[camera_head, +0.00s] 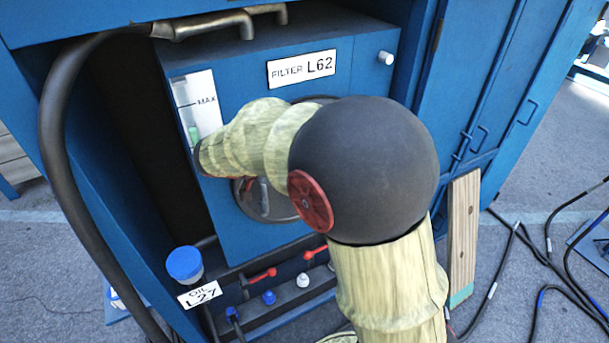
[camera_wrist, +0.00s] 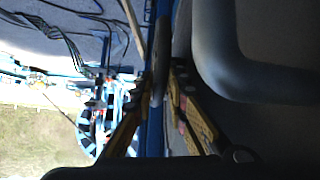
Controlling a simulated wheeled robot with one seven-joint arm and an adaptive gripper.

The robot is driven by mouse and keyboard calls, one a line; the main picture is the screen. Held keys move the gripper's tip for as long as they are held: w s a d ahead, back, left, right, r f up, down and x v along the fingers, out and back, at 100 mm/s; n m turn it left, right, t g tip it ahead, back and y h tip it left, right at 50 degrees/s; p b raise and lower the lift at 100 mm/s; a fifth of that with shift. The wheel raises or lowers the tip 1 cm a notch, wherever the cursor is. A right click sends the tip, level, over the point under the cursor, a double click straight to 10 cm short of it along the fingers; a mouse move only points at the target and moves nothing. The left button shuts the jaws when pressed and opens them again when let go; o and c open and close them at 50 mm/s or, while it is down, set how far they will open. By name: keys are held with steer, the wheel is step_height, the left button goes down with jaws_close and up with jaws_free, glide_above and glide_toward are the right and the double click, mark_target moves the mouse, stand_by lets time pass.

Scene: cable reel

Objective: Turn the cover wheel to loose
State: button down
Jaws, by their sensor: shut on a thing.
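The cover wheel (camera_head: 252,207) is a round grey disc on the front of the blue filter box. In the head view my arm hides most of it, and only its lower left part and a bit of the upper rim show. In the wrist view a dark rim, seen nearly edge-on, looks to be the wheel (camera_wrist: 160,50). My gripper (camera_wrist: 159,88) has one yellow-and-black finger on each side of this rim and is shut on it. My gripper's fingers are hidden behind the arm in the head view. I cannot tell how far the wheel is turned.
The filter box (camera_head: 232,225) bears a "FILTER L62" label (camera_head: 302,68) and a level gauge (camera_head: 197,105). Below are a blue oil cap (camera_head: 184,264) and red-handled valves (camera_head: 262,275). A thick hose (camera_head: 60,165) curves down the left. A wooden plank (camera_head: 463,235) leans at right.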

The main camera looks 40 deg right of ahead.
steer(key=c, duration=1.9)
jaws_free()
steer(key=shift+s, duration=0.1)
steer(key=shift+a+r, duration=0.1)
steer(key=v, duration=1.1)
steer(key=shift+a+r, duration=0.2)
steer(key=shift+a, duration=0.1)
steer(key=shift+o, duration=0.5)
